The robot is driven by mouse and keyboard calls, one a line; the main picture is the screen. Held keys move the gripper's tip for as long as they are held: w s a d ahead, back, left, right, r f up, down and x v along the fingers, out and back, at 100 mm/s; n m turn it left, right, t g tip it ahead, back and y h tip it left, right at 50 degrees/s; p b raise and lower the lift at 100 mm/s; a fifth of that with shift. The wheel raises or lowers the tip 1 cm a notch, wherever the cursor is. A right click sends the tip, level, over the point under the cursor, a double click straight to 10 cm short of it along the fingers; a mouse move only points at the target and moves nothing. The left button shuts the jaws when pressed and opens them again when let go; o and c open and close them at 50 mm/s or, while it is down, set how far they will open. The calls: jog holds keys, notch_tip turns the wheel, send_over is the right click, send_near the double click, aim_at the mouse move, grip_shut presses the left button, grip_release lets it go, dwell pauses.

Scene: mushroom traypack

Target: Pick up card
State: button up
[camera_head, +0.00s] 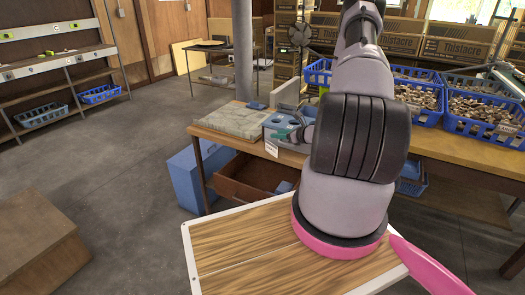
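A small white card-like tag (271,149) shows at the front edge of the wooden workbench, below a blue-grey holder (279,122) with a green piece on it. I cannot tell whether this tag is the card. My arm rises through the right middle of the view and covers part of the bench. A dark shape just left of its black ring, beside the holder, may be my gripper, but its fingers cannot be made out. I see nothing clearly held.
Blue crates of mushrooms (481,138) stand on the bench (448,147) at right, with brown boxes (456,42) behind. A grey slab (232,120) lies at the bench's left end. A blue bin (199,178) stands below. Open floor lies left, with shelving beyond.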

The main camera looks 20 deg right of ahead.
jog(key=m+h, duration=0.1)
jog(key=m, duration=0.1)
send_near(271, 149)
jog(key=w+r, duration=0.2)
jog(key=x, duration=0.4)
jog(key=shift+w+a, duration=0.25)
jog(key=shift+a, duration=0.1)
jog(key=shift+h, duration=0.3)
jog(key=shift+x, duration=3.15)
jog(key=shift+c, duration=0.3)
grip_shut()
